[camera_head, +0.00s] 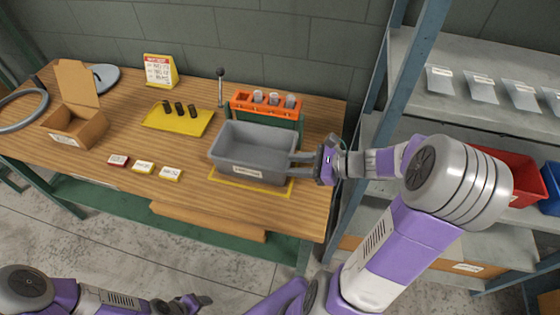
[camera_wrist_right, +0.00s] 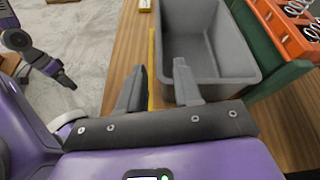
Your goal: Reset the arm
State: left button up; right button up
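My right gripper (camera_head: 298,165) is at the right end of a grey bin (camera_head: 240,168) on the workbench. Its two fingers are apart and point toward the bin. In the right wrist view the gripper (camera_wrist_right: 158,85) is open with nothing seen between its fingers. One finger overlaps the near end of the bin (camera_wrist_right: 215,60) and the other is over the table beside it. I cannot tell whether either touches the bin. My left gripper (camera_head: 190,302) is low at the bottom left of the head view, in front of the bench and away from everything on it; its fingers are too small to read.
The wooden bench (camera_head: 245,212) also holds an orange rack (camera_head: 265,112), a yellow mat (camera_head: 180,123) with dark cylinders, a cardboard box (camera_head: 72,128) and small labelled blocks. A shelf unit with a blue post (camera_head: 398,85) and red bin (camera_head: 520,178) stands close on the right.

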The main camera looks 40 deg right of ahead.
jog(key=shift+v, duration=0.8)
